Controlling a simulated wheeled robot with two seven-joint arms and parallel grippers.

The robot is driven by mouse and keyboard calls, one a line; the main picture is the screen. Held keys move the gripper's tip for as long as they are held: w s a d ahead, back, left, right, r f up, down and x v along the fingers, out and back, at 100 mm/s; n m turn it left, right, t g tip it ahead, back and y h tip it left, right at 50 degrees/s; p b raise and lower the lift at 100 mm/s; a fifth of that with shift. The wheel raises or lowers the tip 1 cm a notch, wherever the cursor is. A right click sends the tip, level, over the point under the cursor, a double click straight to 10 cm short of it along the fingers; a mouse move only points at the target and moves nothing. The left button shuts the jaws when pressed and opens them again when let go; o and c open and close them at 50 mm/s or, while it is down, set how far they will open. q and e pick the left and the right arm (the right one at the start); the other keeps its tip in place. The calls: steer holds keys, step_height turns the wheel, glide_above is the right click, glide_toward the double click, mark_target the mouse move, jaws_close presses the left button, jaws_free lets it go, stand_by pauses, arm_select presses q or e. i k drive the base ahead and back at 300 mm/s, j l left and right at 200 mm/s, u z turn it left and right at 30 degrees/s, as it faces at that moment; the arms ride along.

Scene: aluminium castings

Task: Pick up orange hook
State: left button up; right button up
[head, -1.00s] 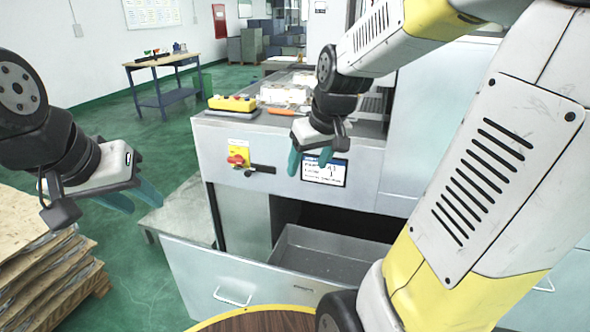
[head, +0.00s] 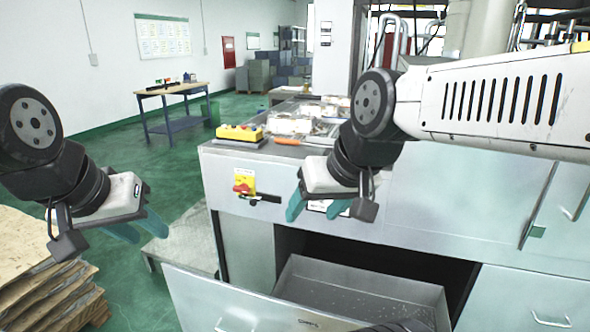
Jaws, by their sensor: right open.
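A small orange piece (head: 287,141), which looks like the orange hook, lies on the near edge of the machine's grey top in the head view. Its far end and exact shape are too small to tell. My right gripper (head: 316,212) is open and empty, with teal fingers pointing down. It hangs in front of the machine's front face, lower in the picture than the orange piece and to its right. My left gripper (head: 141,228) is open and empty over the floor at the left, well away from the machine.
A yellow control box (head: 240,132) sits left of the orange piece, and clear-looking packs (head: 290,122) lie behind it. A red-and-yellow switch (head: 243,181) is on the front face. An open drawer (head: 360,287) juts out below. Stacked boards (head: 40,270) stand at the left.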

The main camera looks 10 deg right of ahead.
mark_target(293, 142)
steer(key=i+j+u, duration=0.3)
steer(key=j+u, duration=0.2)
steer(key=j, duration=0.15)
steer(key=i+j+u, duration=0.95)
steer(key=i+z, duration=0.25)
steer(key=i+j+z, duration=0.25)
steer(key=i, duration=0.2)
steer(key=i+l+z, duration=0.15)
steer(key=z, duration=0.25)
steer(key=i+z, duration=0.75)
steer(key=i+j+z, duration=0.15)
steer(key=z, duration=0.25)
steer(key=i+z, duration=0.45)
steer(key=i+j+z, duration=0.15)
steer(key=z, duration=0.3)
steer(key=i+j+z, duration=0.1)
steer(key=i, duration=0.15)
